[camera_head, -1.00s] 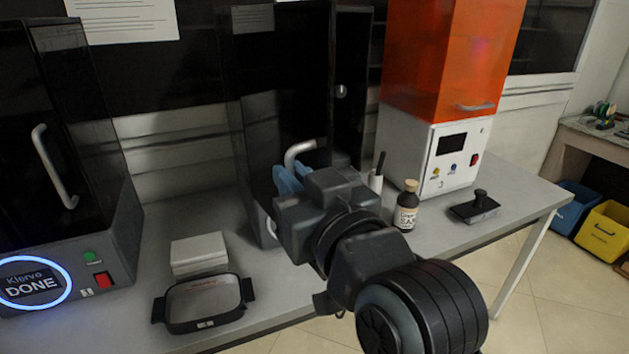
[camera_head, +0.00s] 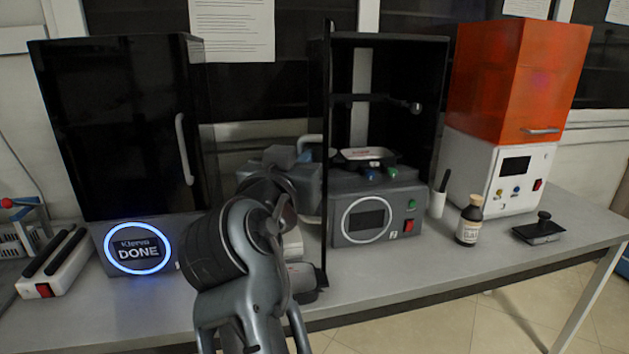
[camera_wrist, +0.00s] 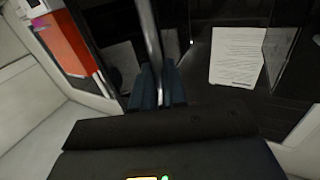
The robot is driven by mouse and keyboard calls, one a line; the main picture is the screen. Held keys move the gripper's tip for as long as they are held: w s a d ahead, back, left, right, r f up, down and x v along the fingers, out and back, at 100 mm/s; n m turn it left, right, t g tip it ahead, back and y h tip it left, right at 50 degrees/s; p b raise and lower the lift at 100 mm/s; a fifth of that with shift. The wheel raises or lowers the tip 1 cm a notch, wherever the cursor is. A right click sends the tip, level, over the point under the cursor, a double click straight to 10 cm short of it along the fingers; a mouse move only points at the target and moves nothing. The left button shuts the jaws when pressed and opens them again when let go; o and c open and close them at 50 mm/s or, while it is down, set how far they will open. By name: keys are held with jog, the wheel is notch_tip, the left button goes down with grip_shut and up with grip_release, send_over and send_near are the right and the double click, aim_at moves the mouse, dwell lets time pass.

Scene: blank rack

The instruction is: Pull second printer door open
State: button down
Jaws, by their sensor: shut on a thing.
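The second printer (camera_head: 368,216) is the dark middle machine, with a grey base and an unlit ring around its screen. Its dark door (camera_head: 325,110) stands swung out, nearly edge-on to the head camera. The printer's inside is in plain view, with a tray-like plate (camera_head: 366,155) in it. My gripper (camera_head: 297,152) is on the left side of the door at its handle (camera_head: 310,139). In the wrist view my gripper's blue fingers (camera_wrist: 158,90) are shut on the metal bar handle (camera_wrist: 152,40). The door partly hides the fingers in the head view.
The first printer (camera_head: 120,130), reading DONE, stands left with its door shut. An orange-topped machine (camera_head: 515,110) stands right. A brown bottle (camera_head: 470,222), a white cup (camera_head: 437,203) and a black stamp-like tool (camera_head: 540,231) are on the bench (camera_head: 420,268). The bench front right is clear.

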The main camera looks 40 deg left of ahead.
jog(key=shift+s+a+m+h+b, duration=0.15)
jog(key=shift+a+m+h+b, duration=0.2)
jog(key=shift+a, duration=0.2)
jog(key=shift+f, duration=0.1)
jog(key=c, duration=1.2)
grip_release()
jog(key=shift+b+v, duration=0.5)
jog(key=shift+v, duration=3.4)
jog(key=shift+f, duration=0.1)
